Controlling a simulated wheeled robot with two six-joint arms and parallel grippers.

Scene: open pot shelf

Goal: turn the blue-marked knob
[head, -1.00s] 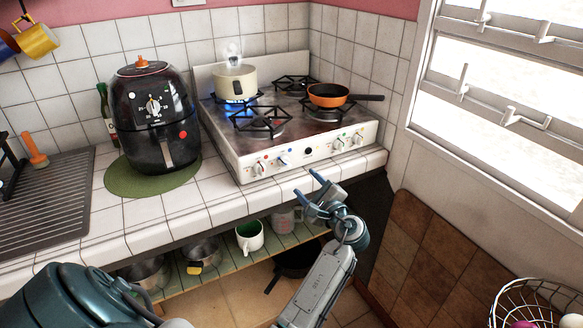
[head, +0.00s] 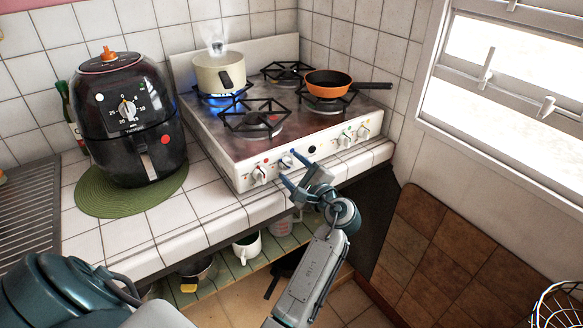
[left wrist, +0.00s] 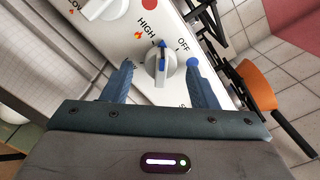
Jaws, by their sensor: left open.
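The blue-marked knob (head: 286,161) is on the white front panel of the stove (head: 225,172). In the left wrist view the knob (left wrist: 161,70) is pale, with a blue pointer aimed up, between the HIGH and OFF labels. A blue dot (left wrist: 193,62) is partly beside the right finger. My left gripper (head: 290,167) is open, one finger on each side of the knob. A gap shows between each finger and the knob, and nothing is gripped. My right gripper is not in view.
A neighbouring knob (head: 259,173) sits left on the same panel, and more knobs (head: 345,140) sit to the right. A cream pot (head: 220,75) stands on a lit burner. An orange pan (head: 327,84) is at the back right. A black air fryer (head: 130,120) stands at left.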

